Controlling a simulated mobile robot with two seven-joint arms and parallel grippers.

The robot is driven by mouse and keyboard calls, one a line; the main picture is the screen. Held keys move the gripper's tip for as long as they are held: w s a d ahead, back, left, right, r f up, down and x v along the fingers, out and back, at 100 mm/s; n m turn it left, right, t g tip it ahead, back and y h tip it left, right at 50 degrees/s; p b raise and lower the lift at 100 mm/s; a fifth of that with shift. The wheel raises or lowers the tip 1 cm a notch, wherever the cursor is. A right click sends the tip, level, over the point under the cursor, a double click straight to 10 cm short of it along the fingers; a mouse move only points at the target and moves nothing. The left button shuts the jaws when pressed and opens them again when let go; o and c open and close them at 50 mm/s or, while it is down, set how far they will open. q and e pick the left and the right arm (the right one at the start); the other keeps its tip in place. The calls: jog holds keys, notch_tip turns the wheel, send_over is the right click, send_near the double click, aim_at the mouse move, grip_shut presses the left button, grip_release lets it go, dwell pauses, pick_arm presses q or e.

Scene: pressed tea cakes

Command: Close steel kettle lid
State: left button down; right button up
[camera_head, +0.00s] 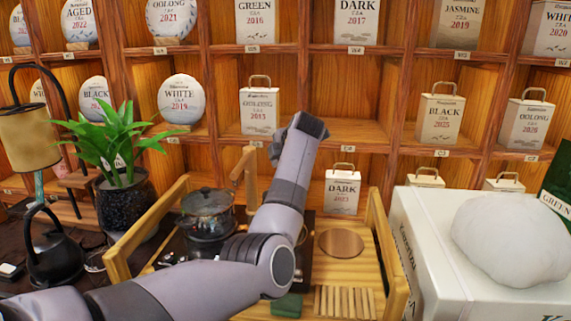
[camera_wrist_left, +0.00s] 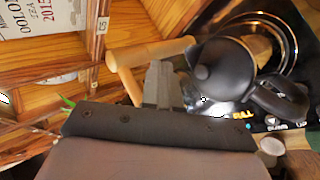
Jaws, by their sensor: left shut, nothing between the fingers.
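A dark grey kettle (camera_wrist_left: 228,62) shows in the left wrist view, right of my left gripper (camera_wrist_left: 164,82). In the head view my left arm crosses the tea tray (camera_head: 120,262), and I cannot make out the fingers or this kettle. My right gripper is not in view.
A glass-lidded pot (camera_head: 207,210) stands left of my arm. A wooden stand (camera_head: 245,170) rises behind it and shows near my fingers in the wrist view (camera_wrist_left: 150,52). A black kettle (camera_head: 52,262), plant (camera_head: 118,150) and white box (camera_head: 430,270) flank the tray. Tea shelves fill the back.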

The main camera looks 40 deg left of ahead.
pick_arm(q)
notch_tip(320, 180, up, 10)
jog(key=b, duration=0.1)
jog(key=shift+w, duration=0.35)
